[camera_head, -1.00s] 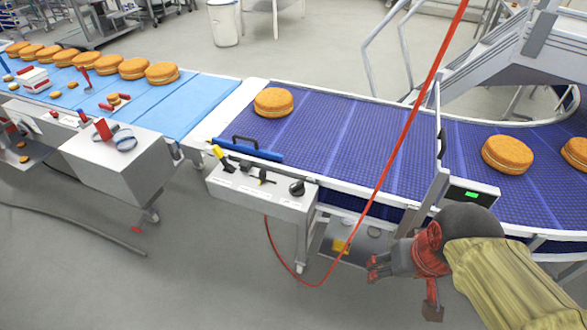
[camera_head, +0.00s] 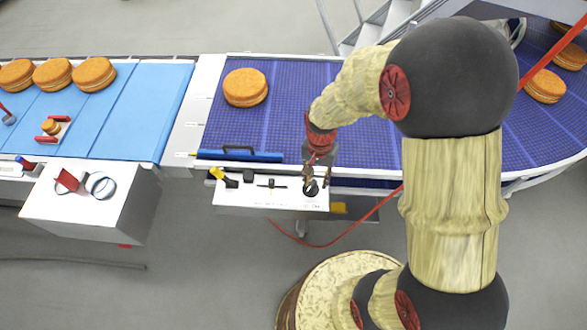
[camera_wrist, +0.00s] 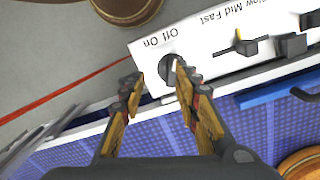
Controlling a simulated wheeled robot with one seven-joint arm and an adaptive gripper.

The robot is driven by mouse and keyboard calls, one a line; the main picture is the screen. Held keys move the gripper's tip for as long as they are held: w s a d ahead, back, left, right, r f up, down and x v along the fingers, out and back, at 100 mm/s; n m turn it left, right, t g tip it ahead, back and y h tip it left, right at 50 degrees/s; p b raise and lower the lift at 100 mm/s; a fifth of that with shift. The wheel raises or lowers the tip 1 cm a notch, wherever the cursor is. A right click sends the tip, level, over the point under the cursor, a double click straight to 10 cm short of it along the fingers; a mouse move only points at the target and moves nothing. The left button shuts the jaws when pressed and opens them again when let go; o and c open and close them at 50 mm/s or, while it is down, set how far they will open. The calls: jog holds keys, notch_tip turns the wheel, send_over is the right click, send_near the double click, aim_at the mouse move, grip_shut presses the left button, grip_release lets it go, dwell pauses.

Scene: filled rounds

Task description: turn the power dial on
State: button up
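The power dial (camera_head: 311,189) is a dark round knob at the right end of a white control panel (camera_head: 240,203) on the conveyor's front side. In the wrist view the dial (camera_wrist: 167,66) sits beside the printed words "Off" and "On"; which word it points at I cannot tell. My gripper (camera_head: 316,175) reaches down over the dial. In the wrist view my gripper (camera_wrist: 158,75) has its fingers apart, with the dial between the tips. The right fingertip overlaps the dial's edge, and a gap shows by the left one. Whether it touches is unclear.
A slider (camera_wrist: 246,46) marked Slow, Mid, Fast and other switches are on the same panel. A blue bar (camera_head: 240,155) with a handle lies behind it. A filled round (camera_head: 245,87) rests on the blue belt. A red cable (camera_head: 375,208) hangs right of the panel.

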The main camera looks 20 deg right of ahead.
aim_at(312, 185)
jog(key=shift+w+a+r+m, duration=0.1)
jog(key=shift+w+a+m, duration=0.05)
jog(key=shift+w, duration=0.35)
jog(key=shift+w+a+m, duration=0.15)
jog(key=shift+w, duration=0.35)
jog(key=shift+w+m+t, duration=0.25)
jog(key=shift+m+t, duration=0.05)
jog(key=shift+s+d+r+m, duration=0.1)
jog(key=shift+d+m, duration=0.05)
jog(key=shift+m, duration=0.15)
jog(key=shift+f+b, duration=0.4)
jog(key=shift+f, duration=3.5)
jog(key=shift+c, duration=0.8)
grip_shut()
